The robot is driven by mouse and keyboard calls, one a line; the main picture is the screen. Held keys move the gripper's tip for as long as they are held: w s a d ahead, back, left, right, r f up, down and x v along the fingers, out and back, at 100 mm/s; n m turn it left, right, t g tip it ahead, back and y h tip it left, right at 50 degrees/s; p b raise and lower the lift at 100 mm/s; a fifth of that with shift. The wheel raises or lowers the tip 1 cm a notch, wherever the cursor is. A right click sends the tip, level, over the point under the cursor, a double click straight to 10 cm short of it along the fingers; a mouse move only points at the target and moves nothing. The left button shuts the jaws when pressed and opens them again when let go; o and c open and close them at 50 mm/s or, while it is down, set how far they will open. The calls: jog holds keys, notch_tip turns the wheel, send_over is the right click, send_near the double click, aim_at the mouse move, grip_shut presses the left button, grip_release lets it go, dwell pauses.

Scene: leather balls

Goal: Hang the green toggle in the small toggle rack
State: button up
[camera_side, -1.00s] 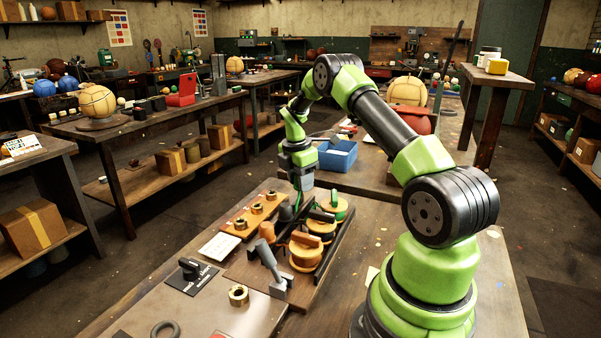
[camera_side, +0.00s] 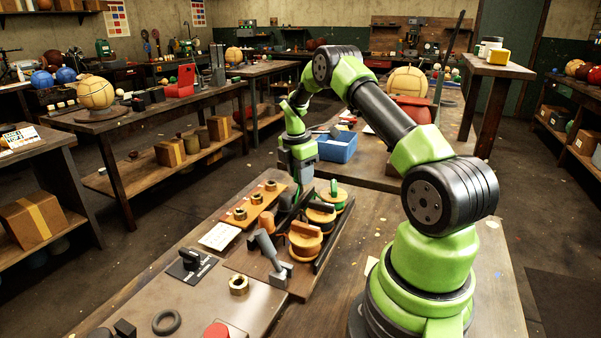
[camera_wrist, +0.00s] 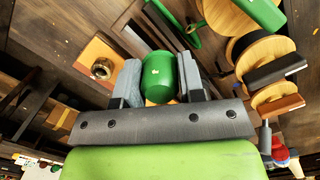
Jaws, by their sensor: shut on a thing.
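My gripper (camera_wrist: 157,68) is shut on a green toggle (camera_wrist: 160,82), a short green cylinder that fills the gap between the two grey fingers. In the side view my gripper (camera_side: 296,190) is over the far end of the near bench, left of the spools, and the held toggle cannot be made out. A green cord (camera_wrist: 186,32) shows beyond the fingers. I cannot tell for certain which fixture is the small toggle rack.
Several round spools with bars on top (camera_side: 305,244) stand in a row right of my gripper. An orange board (camera_side: 240,216) with brass rings lies to the left. A grey lever clamp (camera_side: 268,254) stands in front. A blue bin (camera_side: 336,148) sits behind.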

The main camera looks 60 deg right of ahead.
aim_at(296, 168)
jog(key=shift+f, duration=0.3)
jog(key=shift+f, duration=0.3)
jog(key=shift+f, duration=0.95)
dwell(0.4)
jog(key=o, duration=1)
jog(key=shift+c, duration=0.2)
jog(key=shift+r, duration=0.1)
jog(key=r, duration=0.6)
jog(key=a+r, duration=0.1)
jog(key=r, duration=0.2)
jog(key=shift+w+r, duration=0.25)
jog(key=shift+r, duration=0.1)
